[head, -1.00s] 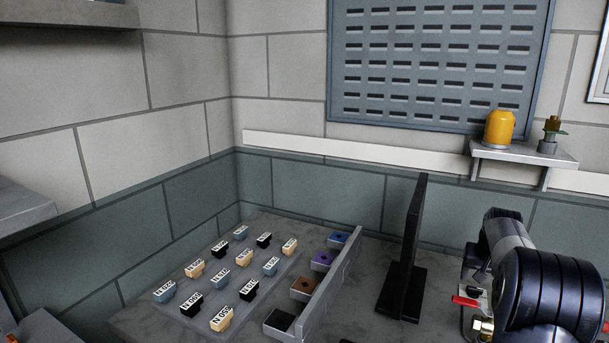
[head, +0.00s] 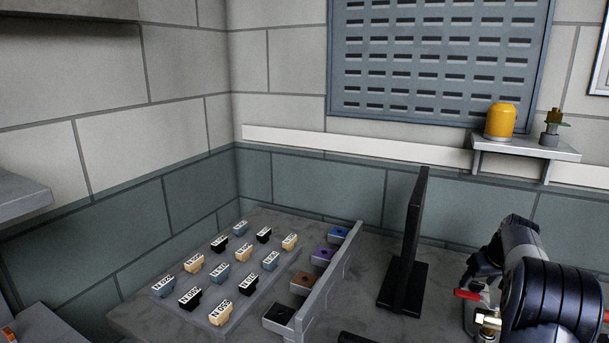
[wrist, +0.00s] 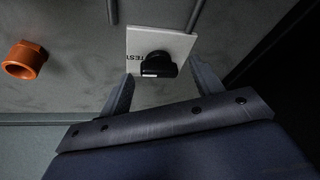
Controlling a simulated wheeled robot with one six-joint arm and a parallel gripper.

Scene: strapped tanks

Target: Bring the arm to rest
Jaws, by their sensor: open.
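In the wrist view my gripper (wrist: 160,72) is open, its two grey fingers apart with nothing held between them. Beyond the fingertips is a white plate (wrist: 135,40) with partly hidden lettering. A black knob-like piece (wrist: 158,64) is in front of the plate, in line with the gap between the fingers. I cannot tell how far it is from the fingers. In the head view a dark, ribbed, rounded body with a grey joint, which looks like my arm, fills the lower right. My gripper does not show there.
An orange hexagonal fitting (wrist: 24,59) lies left in the wrist view. In the head view, a red-handled valve (head: 467,294) stands beside the arm. A black upright panel (head: 416,235), a tray of labelled blocks (head: 262,292) and a wall shelf (head: 525,150) are nearby.

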